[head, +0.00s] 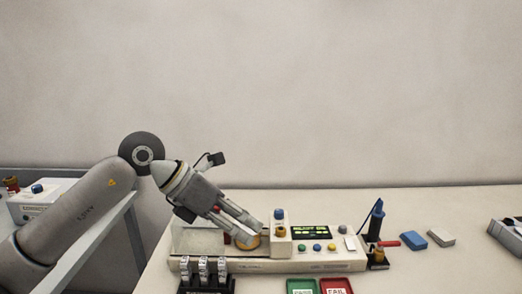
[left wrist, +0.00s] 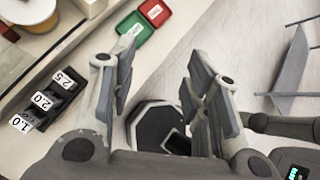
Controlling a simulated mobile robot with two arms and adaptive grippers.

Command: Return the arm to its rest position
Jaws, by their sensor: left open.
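My left arm (head: 80,205) comes in from the left in the head view and bends at a dark round joint. My left gripper (head: 248,232) points down and right, in front of the cream test machine (head: 315,267) in the picture. In the left wrist view the left gripper (left wrist: 160,92) has its fingers spread wide with nothing between them. Below them are the floor and a dark base part. An orange-brown round part (head: 249,243) shows partly behind the fingertips. My right gripper is not in view.
A black stand (head: 205,283) with labelled pieces, a green tray (head: 301,286) and a red tray (head: 336,285) line the table's front. A blue tool (head: 376,218), a blue block (head: 413,240) and a grey block (head: 441,238) sit right of the machine. A grey-framed table stands left.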

